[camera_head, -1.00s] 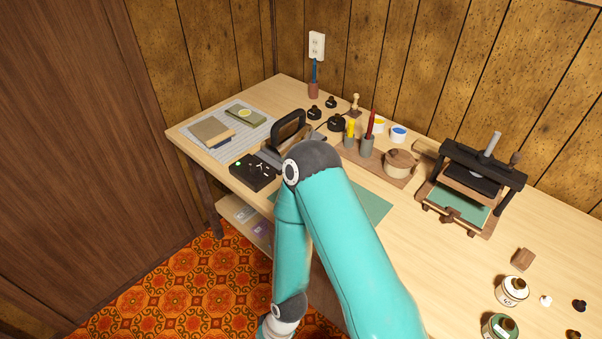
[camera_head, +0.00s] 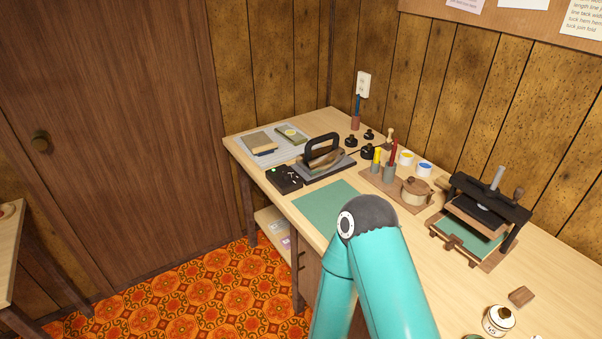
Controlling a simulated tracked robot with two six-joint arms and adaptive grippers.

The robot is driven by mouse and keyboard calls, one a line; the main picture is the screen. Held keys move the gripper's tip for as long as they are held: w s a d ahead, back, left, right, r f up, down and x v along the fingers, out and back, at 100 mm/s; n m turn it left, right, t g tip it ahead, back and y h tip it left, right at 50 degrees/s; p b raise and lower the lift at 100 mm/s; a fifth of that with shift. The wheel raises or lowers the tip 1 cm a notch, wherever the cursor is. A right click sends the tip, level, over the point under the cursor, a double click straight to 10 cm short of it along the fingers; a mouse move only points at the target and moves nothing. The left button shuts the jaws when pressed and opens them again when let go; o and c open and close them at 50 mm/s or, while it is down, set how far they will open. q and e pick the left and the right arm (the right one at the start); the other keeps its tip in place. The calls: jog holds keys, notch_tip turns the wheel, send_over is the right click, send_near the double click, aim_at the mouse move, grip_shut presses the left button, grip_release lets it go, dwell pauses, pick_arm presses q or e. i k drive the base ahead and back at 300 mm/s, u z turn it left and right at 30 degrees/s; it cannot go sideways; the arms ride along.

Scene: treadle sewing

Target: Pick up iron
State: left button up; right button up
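The iron (camera_head: 328,160) stands on a dark flat rest at the far left part of the workbench. It has a black arched handle and a brownish metal body, and all of it is in clear view. One of my teal arms rises from the bottom of the view, its dark joint over the bench front, to the right of and nearer than the iron. Neither gripper shows, so no hand is seen at the iron.
A green mat (camera_head: 318,205) is bare in front. Small bottles, a pot (camera_head: 415,191) and a press (camera_head: 487,208) stand to the right.

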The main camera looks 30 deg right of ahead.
aim_at(314, 163)
jog(key=z, duration=0.9)
jog(key=i, duration=0.15)
jog(key=u, duration=2.75)
jog(key=i, duration=1.7)
jog(key=z, duration=2)
jog(key=i, duration=0.15)
jog(key=z, duration=2)
jog(key=i, duration=0.45)
jog(key=z, duration=0.45)
